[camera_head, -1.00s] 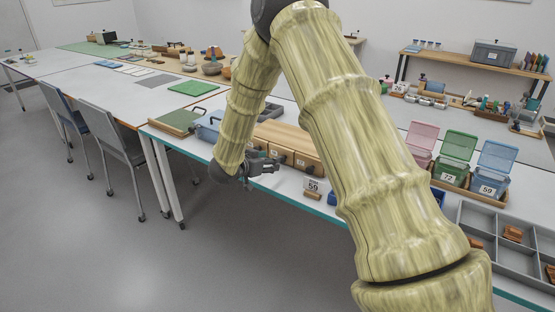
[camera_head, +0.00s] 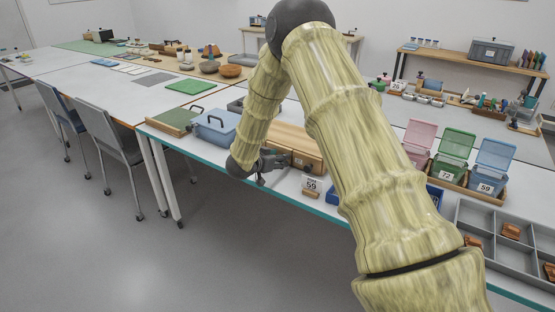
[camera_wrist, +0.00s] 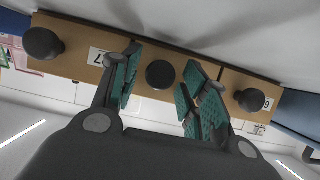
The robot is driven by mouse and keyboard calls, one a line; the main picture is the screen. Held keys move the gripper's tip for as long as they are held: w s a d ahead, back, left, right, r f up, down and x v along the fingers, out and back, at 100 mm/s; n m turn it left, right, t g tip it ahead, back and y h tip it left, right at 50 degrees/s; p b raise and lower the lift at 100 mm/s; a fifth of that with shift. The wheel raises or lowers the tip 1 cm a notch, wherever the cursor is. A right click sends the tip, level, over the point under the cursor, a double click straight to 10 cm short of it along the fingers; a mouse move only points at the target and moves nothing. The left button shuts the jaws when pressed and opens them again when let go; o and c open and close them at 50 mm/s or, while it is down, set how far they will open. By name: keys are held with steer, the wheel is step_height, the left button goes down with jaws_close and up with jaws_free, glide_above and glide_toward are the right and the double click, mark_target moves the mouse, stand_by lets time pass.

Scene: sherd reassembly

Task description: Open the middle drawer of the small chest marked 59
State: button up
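The small wooden chest (camera_head: 296,141) stands on the white table, partly hidden by my arm. A card marked 59 (camera_head: 311,185) stands before it. In the wrist view its front (camera_wrist: 77,66) has three drawers side by side, each with a dark round knob, and all look shut. My gripper (camera_wrist: 163,64) is open at the middle drawer, one green-padded finger on each side of the middle knob (camera_wrist: 160,74). I cannot tell whether a pad touches it. My gripper also shows before the chest in the head view (camera_head: 273,167).
A blue lidded box (camera_head: 216,126) and a green board (camera_head: 175,120) lie left of the chest. Right of my arm are lidded bins (camera_head: 452,157) and a grey divided tray (camera_head: 505,239) with sherds. The floor before the table is clear.

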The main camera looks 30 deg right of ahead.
jaws_close()
steer(key=s+a+p, duration=0.4)
steer(key=a, duration=0.7)
steer(key=shift+s, duration=0.3)
steer(key=shift+a, duration=0.1)
steer(key=shift+o, duration=1.4)
jaws_free()
steer(key=v, duration=1.2)
steer(key=shift+s+f, duration=0.1)
